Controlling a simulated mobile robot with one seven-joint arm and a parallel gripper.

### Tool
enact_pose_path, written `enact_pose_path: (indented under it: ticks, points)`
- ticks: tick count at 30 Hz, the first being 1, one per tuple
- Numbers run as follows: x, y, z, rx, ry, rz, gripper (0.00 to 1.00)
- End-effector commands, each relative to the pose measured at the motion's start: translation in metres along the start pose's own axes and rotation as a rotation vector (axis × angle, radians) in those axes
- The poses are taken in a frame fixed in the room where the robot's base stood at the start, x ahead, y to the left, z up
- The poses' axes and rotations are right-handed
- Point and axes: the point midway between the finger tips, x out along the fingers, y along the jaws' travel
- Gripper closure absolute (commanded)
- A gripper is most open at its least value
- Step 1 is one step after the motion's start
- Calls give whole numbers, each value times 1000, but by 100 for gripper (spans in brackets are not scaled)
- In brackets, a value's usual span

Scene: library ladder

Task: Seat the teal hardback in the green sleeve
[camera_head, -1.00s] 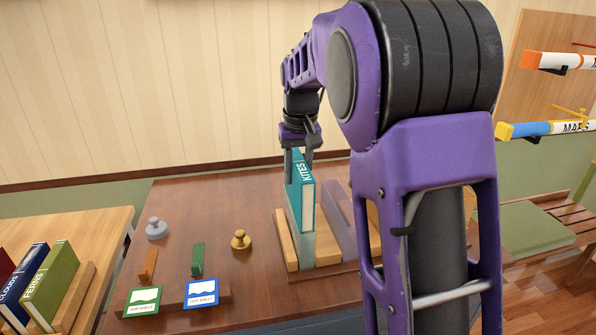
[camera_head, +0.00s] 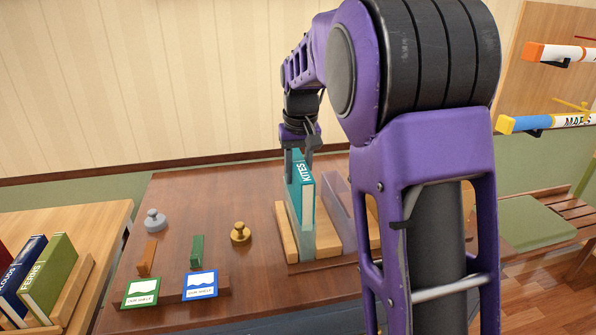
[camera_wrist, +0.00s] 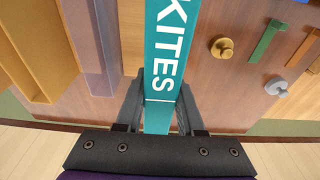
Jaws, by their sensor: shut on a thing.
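The teal hardback (camera_head: 301,190) marked KITES stands upright in the head view. My gripper (camera_head: 300,158) is shut on its top end from above. The wrist view shows its spine (camera_wrist: 163,55) between my fingers (camera_wrist: 158,110). The book's lower part is inside a pale, see-through greenish sleeve (camera_head: 304,243), which I take for the green sleeve. This stands between wooden blocks on the dark table. I cannot tell whether the book touches the bottom.
A see-through purple sleeve (camera_head: 339,212) stands just right of the book. A brass knob (camera_head: 240,234), a grey knob (camera_head: 154,220) and two cards, green-edged (camera_head: 141,292) and blue-edged (camera_head: 200,285), are to the left. More books (camera_head: 50,275) stand on a side table. My arm hides the right.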

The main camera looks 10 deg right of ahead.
Motion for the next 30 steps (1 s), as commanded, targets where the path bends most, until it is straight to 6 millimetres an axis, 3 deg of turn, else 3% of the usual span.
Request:
enact_pose_path:
  ticks: [30]
  points:
    - [25, 0, 4, 0, 1, 0, 100]
